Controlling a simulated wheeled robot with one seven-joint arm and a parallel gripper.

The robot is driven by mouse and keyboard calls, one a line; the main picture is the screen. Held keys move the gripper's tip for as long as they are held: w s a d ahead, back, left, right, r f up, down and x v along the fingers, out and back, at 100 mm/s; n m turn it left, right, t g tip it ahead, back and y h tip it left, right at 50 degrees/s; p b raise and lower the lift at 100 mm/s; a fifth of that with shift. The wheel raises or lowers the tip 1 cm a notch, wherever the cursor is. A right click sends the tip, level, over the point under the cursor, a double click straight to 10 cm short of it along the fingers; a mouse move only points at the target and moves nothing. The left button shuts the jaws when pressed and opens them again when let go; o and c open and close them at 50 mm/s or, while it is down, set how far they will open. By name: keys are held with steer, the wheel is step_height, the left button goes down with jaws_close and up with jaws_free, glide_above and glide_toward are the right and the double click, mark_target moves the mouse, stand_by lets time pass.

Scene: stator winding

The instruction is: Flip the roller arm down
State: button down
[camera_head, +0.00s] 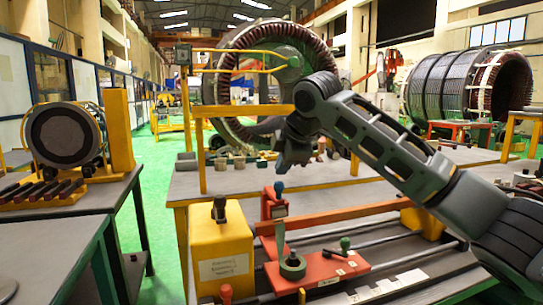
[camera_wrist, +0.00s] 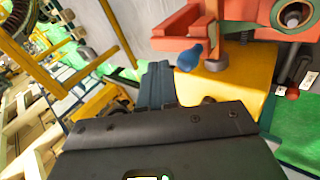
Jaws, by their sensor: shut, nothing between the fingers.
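My gripper (camera_head: 284,166) is shut and empty, held above the bench fixture. It also shows in the wrist view (camera_wrist: 158,70), fingers together. I cannot tell for certain which part is the roller arm.
A yellow box (camera_head: 222,255) with a dark knob stands left of the fixture. A long orange beam (camera_head: 350,214) and metal rods run to the right. Yellow posts and a rail (camera_head: 240,109) rise behind. A roller stand (camera_head: 64,135) is on the left table.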

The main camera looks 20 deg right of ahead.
steer(key=shift+s+f+t+b, duration=0.75)
steer(key=shift+f+t+b, duration=0.15)
steer(key=shift+t+b, duration=0.3)
